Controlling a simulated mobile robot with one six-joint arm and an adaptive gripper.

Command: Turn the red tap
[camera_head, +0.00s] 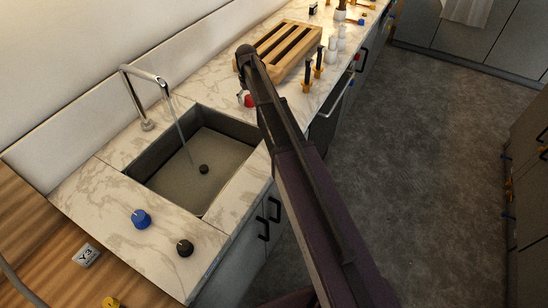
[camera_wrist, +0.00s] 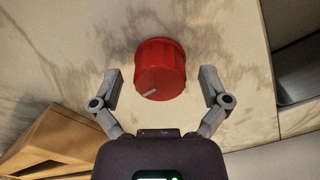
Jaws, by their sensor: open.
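The red tap (camera_wrist: 160,68) is a round ribbed knob with a grey pointer mark, on the marble counter in the wrist view. In the head view only a small part of the red tap (camera_head: 248,100) shows beside my arm. My gripper (camera_wrist: 160,88) is open, with one finger on each side of the tap; gaps show between the fingers and the knob. In the head view my arm hides most of my gripper. Water runs from the chrome faucet (camera_head: 143,75) into the sink (camera_head: 150,160).
A blue knob (camera_head: 141,218) and a black knob (camera_head: 185,248) stand on the near counter. A wooden rack (camera_head: 290,42) lies beyond my arm, with several dark-topped bottles (camera_head: 308,77) beside it. The sink basin lies left of my arm.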

